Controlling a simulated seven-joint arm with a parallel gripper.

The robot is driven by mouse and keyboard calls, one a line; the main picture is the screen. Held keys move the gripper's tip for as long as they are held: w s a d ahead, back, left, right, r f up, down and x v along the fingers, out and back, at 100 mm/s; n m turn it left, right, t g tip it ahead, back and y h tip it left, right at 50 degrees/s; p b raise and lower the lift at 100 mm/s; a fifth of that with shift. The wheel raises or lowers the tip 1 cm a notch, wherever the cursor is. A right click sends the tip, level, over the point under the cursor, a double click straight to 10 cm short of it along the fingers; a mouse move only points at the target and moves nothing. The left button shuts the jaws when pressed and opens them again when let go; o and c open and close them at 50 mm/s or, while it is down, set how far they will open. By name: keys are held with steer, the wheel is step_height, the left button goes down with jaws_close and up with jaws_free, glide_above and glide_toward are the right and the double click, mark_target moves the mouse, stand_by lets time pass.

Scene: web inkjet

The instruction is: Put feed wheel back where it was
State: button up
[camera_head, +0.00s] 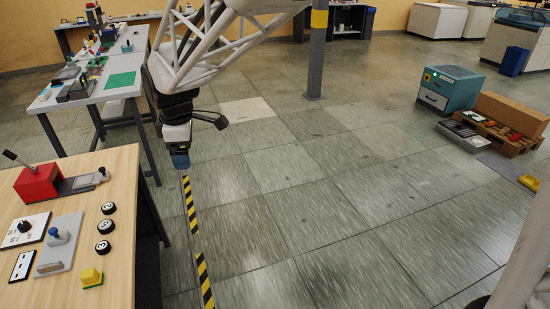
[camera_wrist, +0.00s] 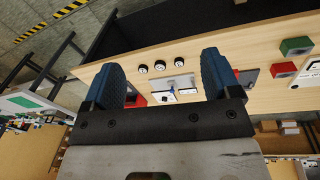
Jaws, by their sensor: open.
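Three black round pieces with white numbered faces lie in a row on the wooden table: the far one (camera_head: 108,208), the middle one (camera_head: 104,226) and the near one (camera_head: 103,247). They also show as a row in the wrist view, with a middle piece (camera_wrist: 160,65). I cannot tell which, if any, is the feed wheel. My gripper (camera_head: 180,161) hangs over the floor to the right of the table's far end, apart from the pieces. In the wrist view its two blue fingers (camera_wrist: 160,75) are spread with nothing between them.
A white table (camera_head: 110,95) stands behind. Open floor lies right of the striped tape.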

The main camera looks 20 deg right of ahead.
steer(key=s+d+m, duration=0.8)
steer(key=s, duration=0.6)
steer(key=s+d+m+t, duration=0.1)
steer(key=s+d+m, duration=0.7)
steer(key=s, duration=0.6)
steer(key=shift+d+h, duration=0.3)
steer(key=shift+d, duration=0.4)
